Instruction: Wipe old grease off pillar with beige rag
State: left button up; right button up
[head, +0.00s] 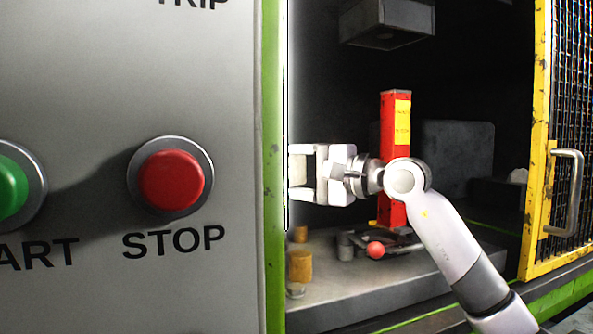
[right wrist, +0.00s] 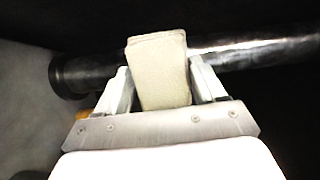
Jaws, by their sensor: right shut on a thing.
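My right gripper (head: 300,180) reaches in from the right and points left, its fingers up against the green frame edge in the head view. In the right wrist view, the gripper (right wrist: 159,82) is shut on a folded beige rag (right wrist: 158,65) that sticks up past the fingertips. A dark, glossy round pillar (right wrist: 250,58) runs across behind the rag there. The rag overlaps the pillar in the picture; I cannot tell whether they touch. Bright streaks show on the pillar right of the rag. In the head view the pillar is mostly hidden behind the panel. My left gripper is out of view.
A grey panel with a red STOP button (head: 171,179) and a green button (head: 12,186) fills the left. A red post (head: 393,130) stands behind my right arm. Brownish cylinders (head: 300,266) stand on the press bed. A yellow mesh door (head: 537,150) bounds the right.

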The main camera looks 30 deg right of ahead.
jog(key=shift+w+a, duration=0.1)
jog(key=shift+w, duration=0.25)
jog(key=shift+r+p, duration=0.15)
jog(key=shift+p, duration=0.15)
jog(key=shift+r+p, duration=0.3)
jog(key=shift+r, duration=0.1)
jog(key=shift+f, duration=0.1)
jog(key=shift+w+f+b, duration=0.1)
jog(key=shift+f+b, duration=0.85)
jog(key=shift+f, duration=0.25)
jog(key=shift+r, duration=0.15)
